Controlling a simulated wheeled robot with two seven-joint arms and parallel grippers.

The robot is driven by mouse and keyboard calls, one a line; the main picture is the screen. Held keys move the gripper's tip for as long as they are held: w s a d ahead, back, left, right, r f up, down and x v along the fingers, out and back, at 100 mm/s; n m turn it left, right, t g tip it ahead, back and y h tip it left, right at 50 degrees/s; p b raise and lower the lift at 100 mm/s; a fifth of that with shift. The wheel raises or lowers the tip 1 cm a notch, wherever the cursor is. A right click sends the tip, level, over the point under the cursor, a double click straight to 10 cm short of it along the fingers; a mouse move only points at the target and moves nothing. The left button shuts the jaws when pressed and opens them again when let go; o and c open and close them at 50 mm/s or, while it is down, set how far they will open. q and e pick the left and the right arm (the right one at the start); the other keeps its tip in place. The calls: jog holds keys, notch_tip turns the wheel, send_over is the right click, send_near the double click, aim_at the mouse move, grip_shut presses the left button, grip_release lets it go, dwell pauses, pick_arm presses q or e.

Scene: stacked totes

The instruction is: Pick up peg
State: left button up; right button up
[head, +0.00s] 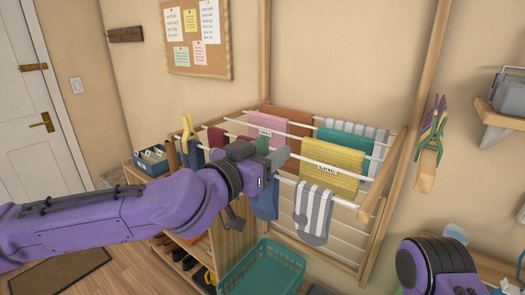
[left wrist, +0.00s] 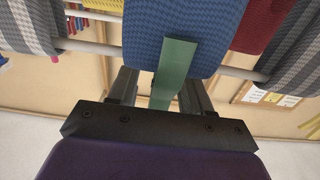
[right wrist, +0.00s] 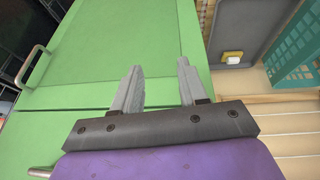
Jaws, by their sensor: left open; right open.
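A green peg (left wrist: 175,72) stands in front of a blue cloth (left wrist: 150,30) in the left wrist view, with my left gripper's fingers (left wrist: 159,84) on either side of it. The fingers are open. In the head view my left gripper (head: 272,160) is at the front of the drying rack, and the green peg (head: 262,144) shows just above it. A yellow peg (head: 187,127) sits at the rack's left end. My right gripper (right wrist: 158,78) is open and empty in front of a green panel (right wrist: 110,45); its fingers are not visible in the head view.
The wooden drying rack (head: 370,205) carries several cloths, among them a yellow towel (head: 330,168) and a striped grey sock (head: 314,212). Several coloured pegs (head: 432,130) hang on the wall at right. A teal basket (head: 262,270) stands below the rack. A shelf with shoes is at left.

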pick_arm(q)
jog(key=shift+w+d, duration=0.1)
jog(key=shift+w, duration=0.1)
jog(key=shift+s, duration=0.1)
grip_shut()
notch_tip(320, 180, up, 3)
jog(key=shift+f, duration=0.2)
jog(key=s+a+r, duration=0.9)
jog(key=s+r, duration=0.1)
jog(key=shift+s+r+p, duration=0.15)
jog(key=shift+s+p, duration=0.2)
jog(key=shift+s, duration=0.05)
